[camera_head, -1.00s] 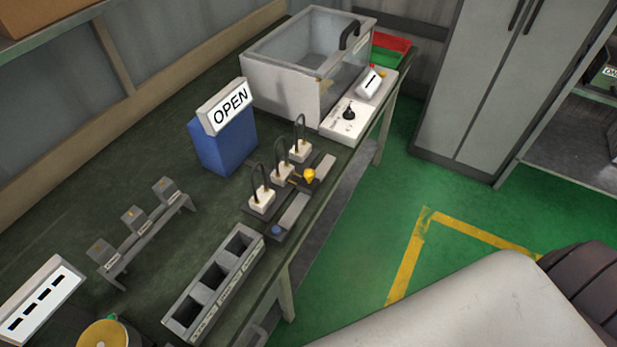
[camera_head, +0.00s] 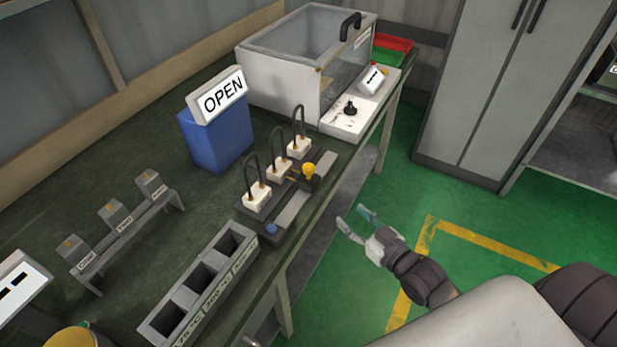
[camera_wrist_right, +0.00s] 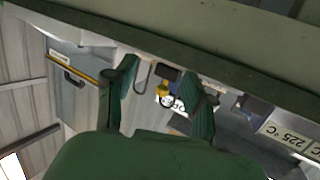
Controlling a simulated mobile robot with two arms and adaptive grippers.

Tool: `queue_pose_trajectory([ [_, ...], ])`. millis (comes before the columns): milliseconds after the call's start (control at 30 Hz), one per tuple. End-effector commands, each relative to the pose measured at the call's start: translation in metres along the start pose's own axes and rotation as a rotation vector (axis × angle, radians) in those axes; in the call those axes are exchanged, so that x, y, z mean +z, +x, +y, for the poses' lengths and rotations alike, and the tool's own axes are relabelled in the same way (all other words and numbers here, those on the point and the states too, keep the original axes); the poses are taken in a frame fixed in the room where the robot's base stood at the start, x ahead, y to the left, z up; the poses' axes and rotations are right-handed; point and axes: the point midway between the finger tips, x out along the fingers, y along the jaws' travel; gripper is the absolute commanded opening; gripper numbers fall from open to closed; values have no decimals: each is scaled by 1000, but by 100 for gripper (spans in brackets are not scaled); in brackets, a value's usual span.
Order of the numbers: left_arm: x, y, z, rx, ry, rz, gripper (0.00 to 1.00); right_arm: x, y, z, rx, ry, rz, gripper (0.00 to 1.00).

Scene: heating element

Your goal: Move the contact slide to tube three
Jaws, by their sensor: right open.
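The contact slide, with a yellow knob (camera_head: 308,170), sits on a dark rail (camera_head: 293,215) at the right edge of the bench. Behind the rail stand three white blocks with dark looped tubes; the middle one (camera_head: 279,168) is nearest the slide's arm. A blue button (camera_head: 271,229) is at the rail's near end. My right gripper (camera_head: 357,220) is open and empty, off the bench's right side, apart from the slide. In the right wrist view its fingers (camera_wrist_right: 160,98) are spread, with the yellow knob (camera_wrist_right: 163,89) visible between them. My left gripper is not seen.
A blue box with an OPEN sign (camera_head: 224,96) stands behind the tubes. A glass-sided case (camera_head: 275,77) is at the far end. A grey three-slot holder (camera_head: 207,280) and a small stand with labelled blocks (camera_head: 127,231) are nearer.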

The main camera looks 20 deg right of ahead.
Motion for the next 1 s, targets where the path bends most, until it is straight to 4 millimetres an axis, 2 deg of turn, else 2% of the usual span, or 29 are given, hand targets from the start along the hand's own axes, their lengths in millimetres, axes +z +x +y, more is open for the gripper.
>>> queue_pose_trajectory([
  [33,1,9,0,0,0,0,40,-23,-1,-7,-27,-2,60,54],
  [100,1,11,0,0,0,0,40,-50,-4,-16,-54,2,119,54],
  [200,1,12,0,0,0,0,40,-71,-6,-22,-75,4,163,54],
  [367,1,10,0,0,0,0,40,-80,5,-24,-78,5,176,54],
  [800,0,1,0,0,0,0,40,-95,93,-30,-77,6,174,54],
  [1000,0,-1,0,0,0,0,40,-98,119,-33,-78,5,171,54],
])
